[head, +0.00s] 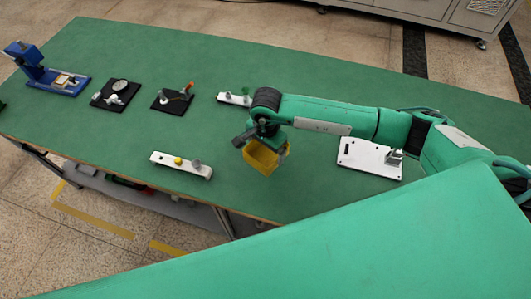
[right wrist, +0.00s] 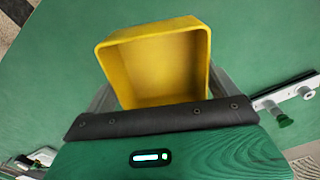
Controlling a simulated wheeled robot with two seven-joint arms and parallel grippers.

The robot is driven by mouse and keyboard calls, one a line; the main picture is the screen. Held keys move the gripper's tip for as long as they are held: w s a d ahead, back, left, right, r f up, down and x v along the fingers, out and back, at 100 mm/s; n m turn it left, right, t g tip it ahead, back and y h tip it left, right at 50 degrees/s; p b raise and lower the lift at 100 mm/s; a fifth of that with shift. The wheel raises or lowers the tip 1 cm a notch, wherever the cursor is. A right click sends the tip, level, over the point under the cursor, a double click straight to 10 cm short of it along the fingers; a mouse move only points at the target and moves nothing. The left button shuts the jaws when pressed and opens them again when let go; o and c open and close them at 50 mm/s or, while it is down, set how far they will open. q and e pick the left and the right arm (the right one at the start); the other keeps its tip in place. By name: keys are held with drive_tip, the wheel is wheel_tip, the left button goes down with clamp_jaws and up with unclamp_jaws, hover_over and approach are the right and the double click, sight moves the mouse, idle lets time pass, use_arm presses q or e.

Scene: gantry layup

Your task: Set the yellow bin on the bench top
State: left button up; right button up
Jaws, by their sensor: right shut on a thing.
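The yellow bin (head: 264,157) is a small open-topped box at the end of my right arm, over the green bench top (head: 240,75). My right gripper (head: 262,142) is shut on it. In the right wrist view the bin (right wrist: 155,65) sits between the two fingers (right wrist: 160,95), its open mouth and empty inside facing the camera. The bin looks tilted in the head view. I cannot tell whether its underside touches the bench top. My left gripper is not in view.
A white bar with a yellow knob (head: 181,165) lies left of the bin, near the front edge. Another white bar (head: 234,99) lies behind it. A white plate with a bracket (head: 370,158) lies right. Black plates (head: 115,95) and a blue fixture (head: 45,72) stand far left. Bench around the bin is clear.

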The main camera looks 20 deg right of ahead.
sight(266, 156)
wheel_tip(266, 156, down, 7)
drive_tip(key=shift+r+p, duration=0.2)
drive_tip(key=shift+p, duration=0.55)
drive_tip(key=shift+s, duration=0.1)
drive_tip(key=shift+f, duration=0.2)
drive_tip(key=o, duration=0.7)
drive_tip(key=shift+o, duration=0.2)
drive_tip(key=shift+r, duration=0.15)
